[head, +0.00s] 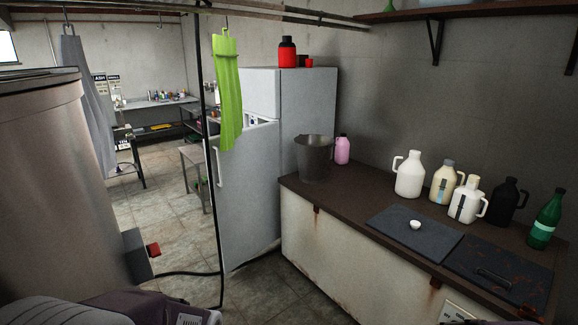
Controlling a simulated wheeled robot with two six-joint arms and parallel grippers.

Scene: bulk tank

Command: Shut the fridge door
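The light grey fridge (308,108) stands against the back wall, beyond the left end of the counter. Its upper door (262,92) looks shut. Its lower door (246,205) stands open and swung out toward me, with a handle (217,167) near its left edge. A little of the inside shows above the door's top edge; the rest is hidden behind the door. A hanging green apron (227,95) covers part of the fridge front. Neither of my grippers is in view.
A dark counter (350,207) with a bucket (314,158), a pink bottle (342,150) and several jugs runs along the right. A large steel tank (55,190) fills the left. Tiled floor (180,240) between them is mostly clear; a black cable (190,273) crosses it.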

